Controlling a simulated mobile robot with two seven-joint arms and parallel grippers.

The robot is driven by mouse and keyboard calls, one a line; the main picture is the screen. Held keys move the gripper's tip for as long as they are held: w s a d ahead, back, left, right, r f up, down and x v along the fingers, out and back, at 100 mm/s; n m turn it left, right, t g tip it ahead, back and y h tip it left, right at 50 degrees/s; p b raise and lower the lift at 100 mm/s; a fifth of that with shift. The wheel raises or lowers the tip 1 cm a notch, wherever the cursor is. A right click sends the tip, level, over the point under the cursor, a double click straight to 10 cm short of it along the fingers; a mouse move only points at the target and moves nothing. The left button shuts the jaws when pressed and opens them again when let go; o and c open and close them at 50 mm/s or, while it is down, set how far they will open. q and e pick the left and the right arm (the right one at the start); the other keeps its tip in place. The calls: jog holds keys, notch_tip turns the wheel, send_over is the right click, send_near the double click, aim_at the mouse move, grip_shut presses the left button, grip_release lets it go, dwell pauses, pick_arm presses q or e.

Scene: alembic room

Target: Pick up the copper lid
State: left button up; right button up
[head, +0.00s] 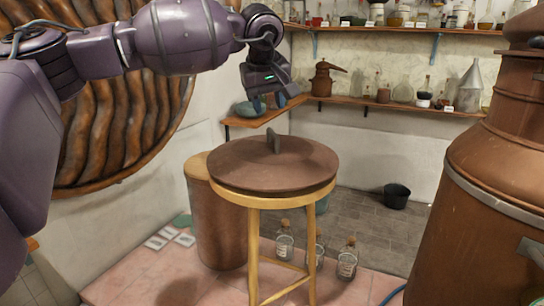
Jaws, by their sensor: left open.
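The copper lid (300,168) is a wide brown disc with a low dome and an upright flat handle (273,141) at its middle. It lies on a round wooden stool (253,202) near the centre of the head view. My left gripper (268,101) is open and empty. It points down above the lid's handle, with a visible gap between them. My right gripper is not in view.
A large copper still (490,190) stands at the right. A copper cylinder (216,225) is behind the stool on the left. Several corked bottles (347,258) stand by the stool's legs. Wall shelves (400,105) with glassware line the back. A dark bucket (396,196) sits on the floor.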

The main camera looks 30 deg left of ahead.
aim_at(273, 132)
pick_arm(q)
jog(key=x, duration=0.4)
jog(key=shift+w+a+f, duration=0.1)
jog(key=shift+w+f, duration=0.25)
jog(key=shift+f, duration=0.3)
jog(key=x, duration=0.3)
jog(key=shift+w+f+p, duration=0.1)
jog(key=shift+f+p, duration=0.05)
jog(key=shift+p, duration=0.2)
jog(key=shift+w+f, duration=0.25)
jog(key=shift+f, duration=0.3)
jog(key=c, duration=0.7)
grip_shut()
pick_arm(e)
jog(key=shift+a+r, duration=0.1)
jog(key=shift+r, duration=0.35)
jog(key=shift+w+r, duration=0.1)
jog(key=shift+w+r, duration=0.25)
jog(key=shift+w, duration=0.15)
